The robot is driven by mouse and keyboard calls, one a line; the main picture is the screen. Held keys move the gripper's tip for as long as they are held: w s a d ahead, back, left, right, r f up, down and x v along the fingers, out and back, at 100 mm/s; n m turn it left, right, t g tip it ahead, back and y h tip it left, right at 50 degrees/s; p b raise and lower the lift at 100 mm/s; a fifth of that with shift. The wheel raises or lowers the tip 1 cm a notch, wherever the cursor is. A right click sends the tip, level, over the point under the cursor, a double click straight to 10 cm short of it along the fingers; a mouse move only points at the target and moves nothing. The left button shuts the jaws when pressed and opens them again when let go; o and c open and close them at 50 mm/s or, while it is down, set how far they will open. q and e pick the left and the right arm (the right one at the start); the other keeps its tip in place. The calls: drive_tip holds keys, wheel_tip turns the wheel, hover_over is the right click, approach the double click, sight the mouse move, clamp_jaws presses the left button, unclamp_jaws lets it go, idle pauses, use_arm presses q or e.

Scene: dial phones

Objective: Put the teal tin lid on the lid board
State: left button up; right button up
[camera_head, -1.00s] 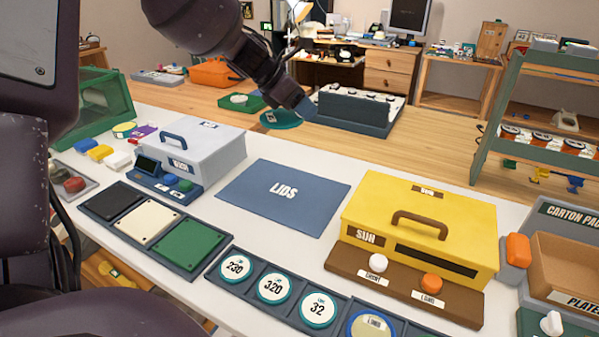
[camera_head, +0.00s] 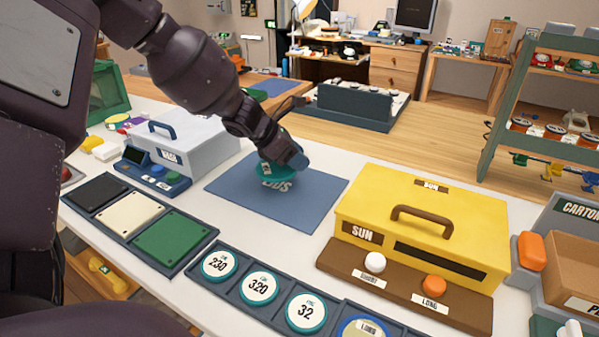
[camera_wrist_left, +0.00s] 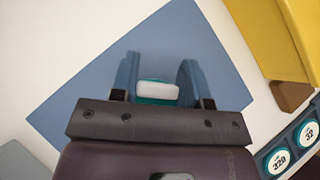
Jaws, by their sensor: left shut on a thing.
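The teal tin lid (camera_head: 268,172) is in my left gripper (camera_head: 290,160), over the blue lid board (camera_head: 310,208) marked LIDS. In the left wrist view the lid (camera_wrist_left: 157,92) shows teal with a pale top face between the two blue fingers of my left gripper (camera_wrist_left: 160,80), over the board (camera_wrist_left: 185,42). The lid hides part of the LIDS lettering. I cannot tell whether the lid touches the board or hangs just above it. My right gripper is not in view.
A yellow box (camera_head: 440,210) with a brown handle stands right of the board. A grey box (camera_head: 185,142) stands to its left. A tray with round numbered lids (camera_head: 259,287) and a tray of coloured tiles (camera_head: 132,213) lie in front. Bare white table surrounds the board.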

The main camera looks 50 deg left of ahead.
sight(297, 181)
use_arm(q)
wheel_tip(297, 181, down, 4)
drive_tip(key=shift+b, duration=0.55)
drive_tip(key=shift+f, duration=0.15)
drive_tip(key=shift+r, duration=0.2)
drive_tip(key=shift+f, duration=0.15)
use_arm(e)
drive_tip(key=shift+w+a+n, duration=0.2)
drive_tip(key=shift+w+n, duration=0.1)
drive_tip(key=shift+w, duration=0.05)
use_arm(q)
drive_tip(key=o, duration=0.9)
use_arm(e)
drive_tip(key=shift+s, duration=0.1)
